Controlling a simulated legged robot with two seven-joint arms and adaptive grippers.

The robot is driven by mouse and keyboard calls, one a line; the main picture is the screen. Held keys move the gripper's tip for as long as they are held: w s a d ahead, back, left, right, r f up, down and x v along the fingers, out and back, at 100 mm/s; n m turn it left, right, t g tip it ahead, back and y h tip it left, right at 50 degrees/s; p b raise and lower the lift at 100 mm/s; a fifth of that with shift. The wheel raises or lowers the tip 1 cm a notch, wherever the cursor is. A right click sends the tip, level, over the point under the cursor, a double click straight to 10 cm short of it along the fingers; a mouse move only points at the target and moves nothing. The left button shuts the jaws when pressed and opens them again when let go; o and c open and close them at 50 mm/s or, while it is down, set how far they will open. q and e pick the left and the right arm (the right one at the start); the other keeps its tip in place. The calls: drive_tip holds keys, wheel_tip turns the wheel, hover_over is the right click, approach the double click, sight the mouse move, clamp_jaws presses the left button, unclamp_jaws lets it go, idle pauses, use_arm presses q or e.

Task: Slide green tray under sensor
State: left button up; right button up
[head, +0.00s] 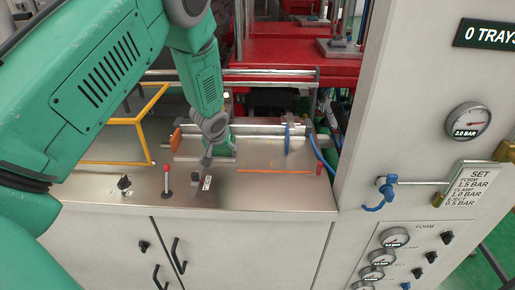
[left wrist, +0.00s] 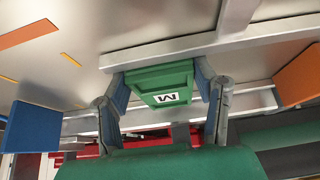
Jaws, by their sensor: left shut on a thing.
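The green tray (left wrist: 160,82) shows in the left wrist view as a small green block with a white label marked "M". It sits by the metal rails (left wrist: 165,50), between the fingers of my left gripper (left wrist: 163,92), which is shut on it. In the head view my left gripper (head: 214,138) reaches down to the rail at the back of the steel counter, and largely hides the tray. An orange plate (head: 176,139) stands at the rail's left and a blue plate (head: 287,138) at its right. I cannot tell which part is the sensor. My right gripper is not in view.
A red-knobbed lever (head: 167,180) and a black knob (head: 124,183) stand on the counter (head: 270,190) in front. A yellow frame (head: 125,122) is at the left. A panel with gauges (head: 467,121) rises at the right. Red machinery (head: 265,52) is behind the rail.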

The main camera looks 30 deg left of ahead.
use_arm(q)
drive_tip(key=shift+s+a+p, duration=0.3)
drive_tip(key=shift+s+a, duration=0.4)
drive_tip(key=shift+a, duration=0.3)
drive_tip(key=o, duration=1.4)
drive_tip(key=shift+a+f, duration=0.1)
drive_tip(key=shift+r, duration=0.35)
drive_tip(key=v, duration=1.1)
